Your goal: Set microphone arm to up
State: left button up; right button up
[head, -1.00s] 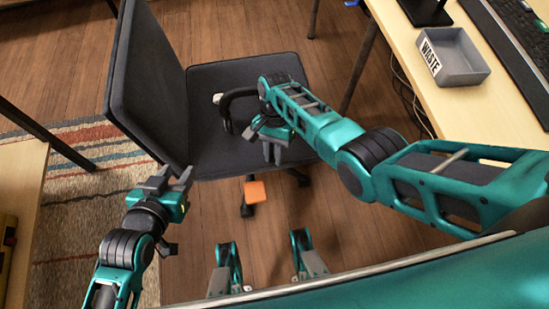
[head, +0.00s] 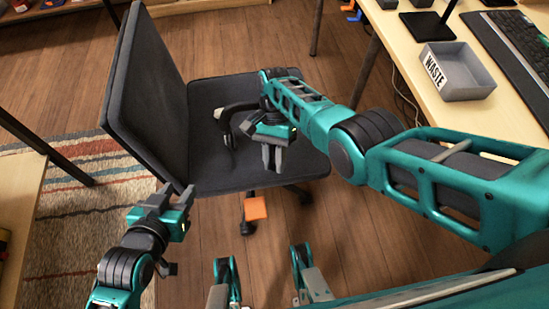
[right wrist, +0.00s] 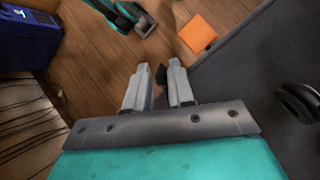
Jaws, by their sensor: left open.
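A black curved object (head: 228,118) with a small pale end lies on the chair seat; it looks like a headset, but I cannot make out a microphone arm on it. In the right wrist view a black rounded part (right wrist: 300,103) shows at the right edge, on the dark seat. My right gripper (head: 271,160) is above the seat, to the right of the black object and apart from it. In the right wrist view its fingers (right wrist: 159,72) stand a little apart with nothing held. My left gripper (head: 174,194) is open and empty, left of the chair's front.
A dark office chair (head: 290,160) stands on the wooden floor, its backrest (head: 145,90) at the left. An orange square (head: 256,208) is below the seat's front edge. A desk at the right holds a grey waste tray (head: 468,80) and a keyboard (head: 515,50). A striped rug (head: 85,215) lies left.

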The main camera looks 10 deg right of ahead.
jog(key=o, duration=0.4)
jog(key=shift+r, duration=0.1)
jog(key=v, duration=1.2)
jog(key=shift+w+r, duration=0.2)
jog(key=shift+r, duration=0.15)
